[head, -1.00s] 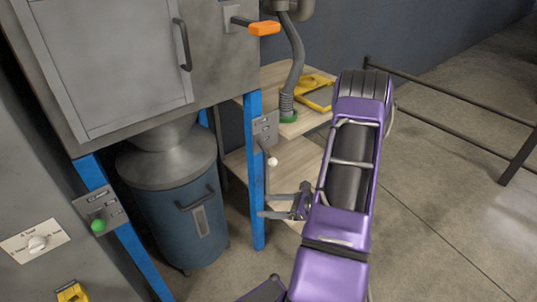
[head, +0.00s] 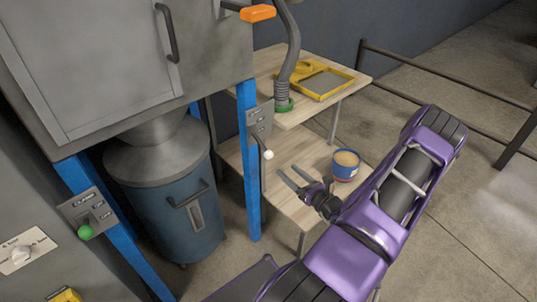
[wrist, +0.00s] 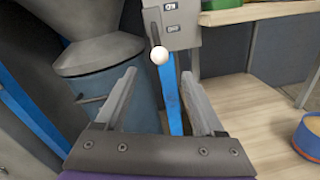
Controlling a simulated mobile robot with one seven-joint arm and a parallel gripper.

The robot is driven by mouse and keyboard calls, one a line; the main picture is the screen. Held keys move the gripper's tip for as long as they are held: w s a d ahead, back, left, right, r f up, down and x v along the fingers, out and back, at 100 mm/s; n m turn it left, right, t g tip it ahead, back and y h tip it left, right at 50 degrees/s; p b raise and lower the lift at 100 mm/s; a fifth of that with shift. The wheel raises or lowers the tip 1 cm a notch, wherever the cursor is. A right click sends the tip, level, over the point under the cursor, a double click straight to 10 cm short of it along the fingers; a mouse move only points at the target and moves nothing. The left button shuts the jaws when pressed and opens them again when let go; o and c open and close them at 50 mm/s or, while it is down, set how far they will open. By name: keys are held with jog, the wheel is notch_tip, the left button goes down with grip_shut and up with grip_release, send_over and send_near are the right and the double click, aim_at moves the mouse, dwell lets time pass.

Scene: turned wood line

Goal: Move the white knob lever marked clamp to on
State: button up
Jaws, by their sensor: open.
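The white knob lever (head: 268,154) hangs from a grey switch plate (head: 260,118) on a blue post, its white ball at the low end. In the wrist view the white ball (wrist: 159,55) sits just below the plate (wrist: 178,22), whose upper label reads ON; the lower label is too small to read surely. The lever points down. My gripper (head: 287,171) is open and empty, to the right of the knob and slightly lower. In the wrist view the knob shows between the fingertips (wrist: 159,76), apparently beyond them; contact is not visible.
A green knob lever (head: 85,232) is on another post at left, and an orange-handled lever (head: 258,13) is above. A blue drum (head: 180,205) stands left of the post. Wooden shelves (head: 300,155) behind my gripper hold a blue tin (head: 345,166) and yellow-framed tray (head: 325,84).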

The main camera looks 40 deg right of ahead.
aim_at(272, 157)
jog(key=w, duration=1.1)
jog(key=shift+w+b, duration=0.25)
jog(key=shift+b, duration=0.15)
grip_shut()
dwell(0.7)
